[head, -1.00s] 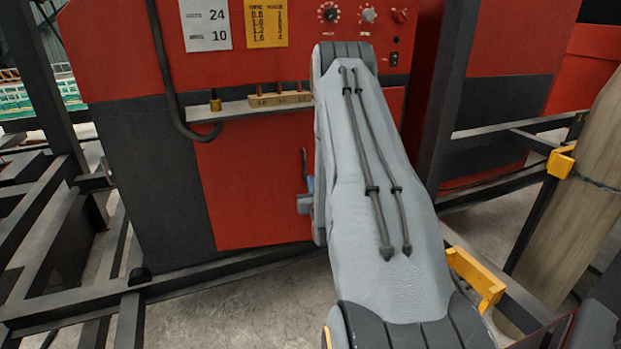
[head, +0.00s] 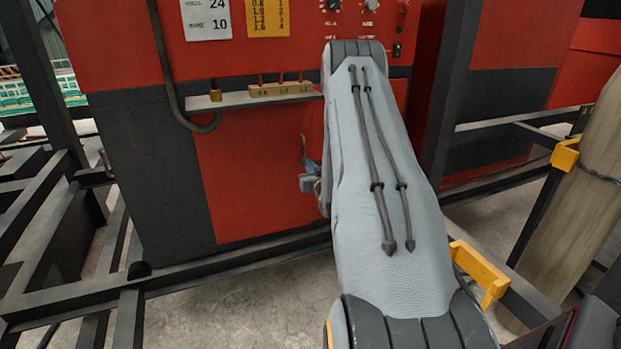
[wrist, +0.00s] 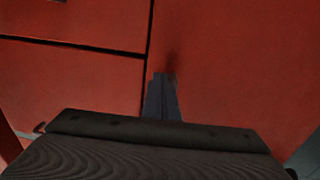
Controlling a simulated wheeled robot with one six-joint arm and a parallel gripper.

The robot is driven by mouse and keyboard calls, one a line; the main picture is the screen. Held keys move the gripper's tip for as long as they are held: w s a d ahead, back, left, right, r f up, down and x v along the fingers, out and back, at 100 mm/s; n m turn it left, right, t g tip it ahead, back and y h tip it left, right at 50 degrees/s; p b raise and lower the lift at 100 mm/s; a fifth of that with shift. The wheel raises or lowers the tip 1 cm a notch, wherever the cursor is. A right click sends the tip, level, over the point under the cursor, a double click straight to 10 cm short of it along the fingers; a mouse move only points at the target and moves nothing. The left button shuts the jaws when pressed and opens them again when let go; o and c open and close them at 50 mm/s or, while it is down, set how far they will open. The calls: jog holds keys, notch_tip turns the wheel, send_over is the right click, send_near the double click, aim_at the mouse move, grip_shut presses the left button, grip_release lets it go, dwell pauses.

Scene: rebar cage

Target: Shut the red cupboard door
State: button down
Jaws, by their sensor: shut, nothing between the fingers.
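The red cupboard door appears to be the plain red panel (head: 255,185) low on the machine front in the head view, below the small shelf. My arm covers its right part, and I cannot tell its exact angle. In the wrist view red panels fill the background, with a narrow dark vertical seam between the left panels (wrist: 70,85) and the larger right panel (wrist: 230,70). My gripper (wrist: 163,80) is shut and empty. Its tip is in front of the red face beside this seam, with a dark shadow by it. I cannot tell whether it touches.
A narrow shelf (head: 235,99) with a small brass piece and a wooden block juts out above the panel. A dark steel rail (head: 210,265) runs along the floor in front. A dark post (head: 447,95) and a wooden cylinder (head: 580,200) stand at the right.

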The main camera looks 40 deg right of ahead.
jog(key=shift+w+d+r+b, duration=0.2)
jog(key=shift+w+d+b, duration=0.1)
jog(key=shift+w, duration=0.4)
jog(key=shift+w+d+r+b, duration=0.2)
jog(key=shift+w+d+b, duration=0.1)
jog(key=shift+w, duration=0.35)
jog(key=shift+a, duration=0.1)
jog(key=d+v, duration=0.1)
jog(key=v, duration=1.3)
jog(key=shift+s+f, duration=0.45)
jog(key=shift+s, duration=0.1)
